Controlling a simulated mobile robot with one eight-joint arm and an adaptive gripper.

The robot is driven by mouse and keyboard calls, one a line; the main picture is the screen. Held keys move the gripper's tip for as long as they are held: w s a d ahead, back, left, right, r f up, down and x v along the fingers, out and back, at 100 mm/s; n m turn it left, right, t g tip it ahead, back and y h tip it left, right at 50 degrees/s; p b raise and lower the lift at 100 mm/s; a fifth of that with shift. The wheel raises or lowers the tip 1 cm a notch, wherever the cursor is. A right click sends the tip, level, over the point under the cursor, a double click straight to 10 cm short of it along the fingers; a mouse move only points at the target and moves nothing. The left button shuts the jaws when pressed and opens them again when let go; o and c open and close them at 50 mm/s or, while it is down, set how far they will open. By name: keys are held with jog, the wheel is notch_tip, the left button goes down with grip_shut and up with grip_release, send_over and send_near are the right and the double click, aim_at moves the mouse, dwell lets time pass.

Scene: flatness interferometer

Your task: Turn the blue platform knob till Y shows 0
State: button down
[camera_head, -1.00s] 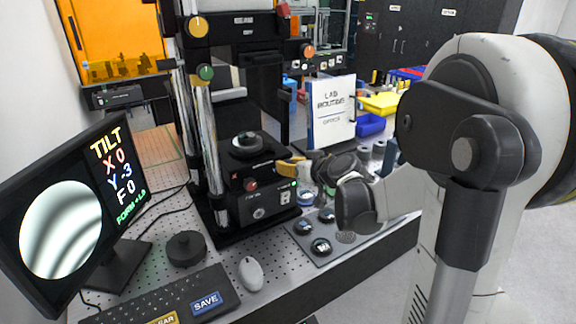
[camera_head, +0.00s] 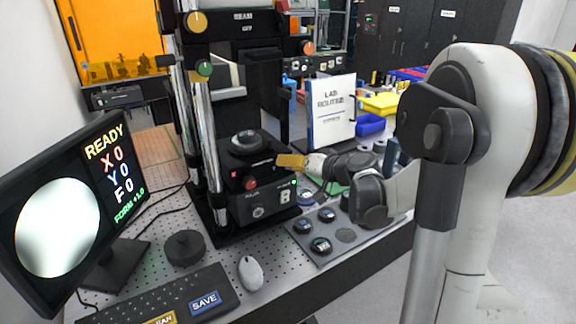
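The monitor (camera_head: 120,165) at the left shows READY, X 0, Y 0, F 0, with a plain, nearly uniform white disc (camera_head: 58,228). The black platform (camera_head: 246,146) of the interferometer carries a dark round piece. A red knob (camera_head: 250,183) is on its front. I cannot make out the blue platform knob; it may be hidden behind my gripper. My gripper (camera_head: 289,161), with ochre finger ends, is at the platform's right side, pointing left. It is seen from the side, so its opening and any contact are unclear.
A grey tray (camera_head: 346,237) with several round pieces lies below my gripper. A black puck (camera_head: 185,248), mouse (camera_head: 250,272) and keyboard (camera_head: 150,300) with a blue SAVE key (camera_head: 205,302) are in front. A white lab binder (camera_head: 332,108) stands behind my gripper.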

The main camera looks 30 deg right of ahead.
jog(key=shift+m, duration=0.4)
jog(key=shift+y, duration=0.4)
jog(key=c, duration=1.1)
grip_release()
jog(key=v, duration=1.2)
jog(key=shift+a, duration=0.1)
